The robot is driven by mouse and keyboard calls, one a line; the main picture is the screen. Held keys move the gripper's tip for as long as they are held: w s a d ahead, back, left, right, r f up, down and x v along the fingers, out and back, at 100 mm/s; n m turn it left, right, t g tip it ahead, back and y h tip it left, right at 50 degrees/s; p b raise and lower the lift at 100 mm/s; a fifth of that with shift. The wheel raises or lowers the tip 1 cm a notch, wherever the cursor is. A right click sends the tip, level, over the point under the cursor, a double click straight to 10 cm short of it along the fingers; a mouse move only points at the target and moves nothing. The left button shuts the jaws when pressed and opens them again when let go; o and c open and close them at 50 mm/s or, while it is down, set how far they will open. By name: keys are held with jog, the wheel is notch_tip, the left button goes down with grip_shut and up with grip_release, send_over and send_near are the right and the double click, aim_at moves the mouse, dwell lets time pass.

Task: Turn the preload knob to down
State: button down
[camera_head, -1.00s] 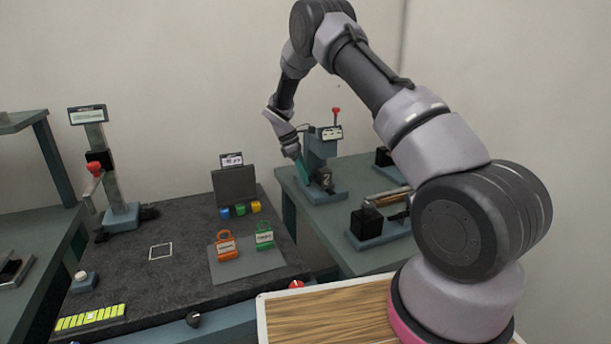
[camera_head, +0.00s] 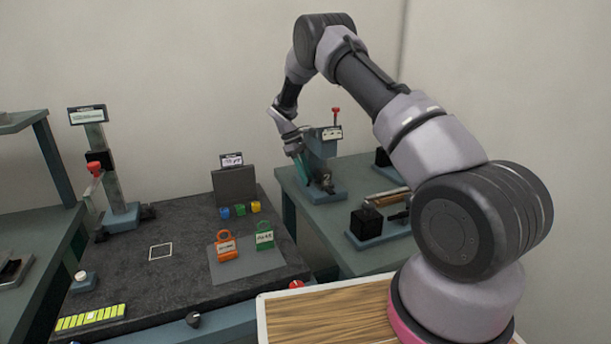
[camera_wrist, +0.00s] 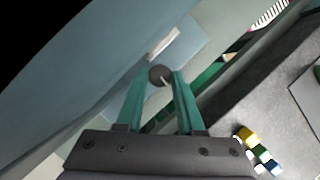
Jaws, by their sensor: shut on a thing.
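The knob (camera_wrist: 160,75) is a small dark round cap with a pale pointer line, seen in the wrist view between the tips of my two teal fingers. My gripper (camera_wrist: 160,80) is shut on it. The pointer line slants in the picture; I cannot read any marks around it. In the head view my gripper (camera_head: 303,165) is at the left side of a blue-grey upright fixture (camera_head: 322,148). The fixture has a white label and a red-tipped lever on top. The knob itself is hidden there.
A block fixture (camera_head: 366,222) stands right of the upright one on the same bench.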

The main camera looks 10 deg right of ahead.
jog(key=c, duration=0.5)
grip_release()
